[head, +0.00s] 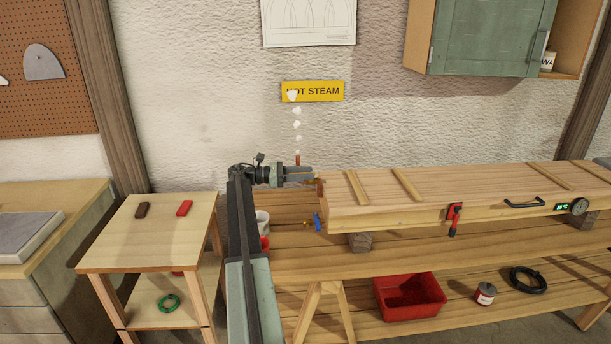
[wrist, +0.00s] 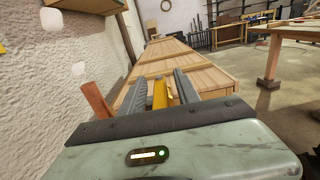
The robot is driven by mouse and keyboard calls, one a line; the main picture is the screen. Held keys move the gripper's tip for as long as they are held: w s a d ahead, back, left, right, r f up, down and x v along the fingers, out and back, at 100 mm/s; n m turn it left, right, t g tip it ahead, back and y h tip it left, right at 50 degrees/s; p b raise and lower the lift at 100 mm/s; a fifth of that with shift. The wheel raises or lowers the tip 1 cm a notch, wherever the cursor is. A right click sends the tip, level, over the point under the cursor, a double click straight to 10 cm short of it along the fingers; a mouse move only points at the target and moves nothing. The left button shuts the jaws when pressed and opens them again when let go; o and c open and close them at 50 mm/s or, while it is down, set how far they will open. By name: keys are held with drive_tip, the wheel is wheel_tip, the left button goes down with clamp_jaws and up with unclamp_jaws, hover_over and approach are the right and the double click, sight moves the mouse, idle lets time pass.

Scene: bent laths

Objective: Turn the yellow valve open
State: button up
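My gripper (head: 308,174) is at the left end of the long wooden steam box (head: 430,195) in the head view. In the wrist view, its two grey fingers (wrist: 160,84) are apart, with a yellow bar (wrist: 160,95) between them, which looks like the yellow valve's handle. Narrow gaps seem to show beside the bar, so the fingers look open around it. In the head view the gripper mostly hides the yellow valve. A blue-handled valve (head: 317,222) with a brass fitting is below the box's left end.
White steam puffs (head: 297,111) rise above a reddish-brown upright pipe (head: 297,159) behind my gripper, before a yellow HOT STEAM sign (head: 325,92). A red lever (head: 454,218) is on the box front. A white mug (head: 262,222) stands beside my arm on the bench (head: 400,262).

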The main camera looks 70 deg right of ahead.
drive_tip(key=v, duration=0.7)
drive_tip(key=shift+w+a, duration=0.15)
drive_tip(key=shift+w, duration=0.2)
